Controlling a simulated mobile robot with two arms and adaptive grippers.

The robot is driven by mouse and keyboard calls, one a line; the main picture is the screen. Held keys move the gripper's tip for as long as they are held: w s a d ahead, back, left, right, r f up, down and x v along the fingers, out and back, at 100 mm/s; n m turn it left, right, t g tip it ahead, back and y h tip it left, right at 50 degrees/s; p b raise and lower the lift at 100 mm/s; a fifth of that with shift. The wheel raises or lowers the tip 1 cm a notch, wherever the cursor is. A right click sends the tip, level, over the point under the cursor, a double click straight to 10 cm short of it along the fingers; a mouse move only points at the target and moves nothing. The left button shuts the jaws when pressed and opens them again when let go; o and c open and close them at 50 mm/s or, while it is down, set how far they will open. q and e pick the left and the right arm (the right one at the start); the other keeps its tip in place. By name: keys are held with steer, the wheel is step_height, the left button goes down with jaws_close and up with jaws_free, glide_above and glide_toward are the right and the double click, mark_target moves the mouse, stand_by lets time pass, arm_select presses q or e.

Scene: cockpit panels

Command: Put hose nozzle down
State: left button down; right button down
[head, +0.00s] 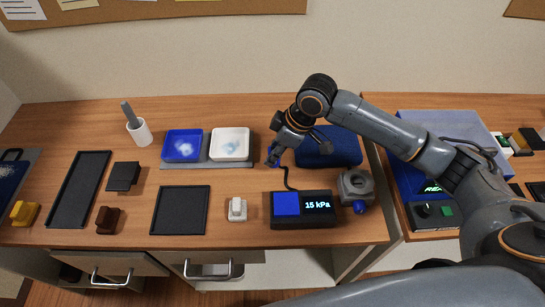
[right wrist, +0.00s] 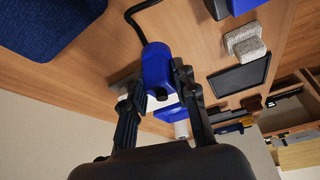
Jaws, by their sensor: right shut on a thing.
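The blue hose nozzle (right wrist: 156,65) is between the fingers of my right gripper (right wrist: 160,88), which is shut on it. In the head view my right gripper (head: 275,152) holds the nozzle above the table, just right of the white tray. A black hose (head: 287,180) runs from the nozzle to a dark box (head: 303,222) with a blue top panel and a display reading 15 kPa. Whether the nozzle touches anything below cannot be told. My left gripper is not in view.
A blue tray (head: 183,145) and a white tray (head: 230,143) lie left of my gripper. A dark blue pad (head: 330,146) lies behind my right wrist. A grey device (head: 355,186) stands right of the display box. Bare wood (head: 228,178) shows in front of the trays.

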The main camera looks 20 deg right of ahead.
steer(key=shift+w+f, duration=0.4)
steer(key=shift+f, duration=0.05)
step_height(320, 180, down, 3)
steer(key=shift+f+p, duration=0.1)
steer(key=shift+p, duration=0.25)
steer(key=shift+f, duration=0.4)
steer(key=c, duration=1)
jaws_free()
steer(key=shift+f, duration=0.1)
steer(key=shift+c, duration=0.2)
steer(key=shift+w+r, duration=0.1)
steer(key=shift+r, duration=0.25)
steer(key=v, duration=1.2)
steer(key=shift+r, duration=0.1)
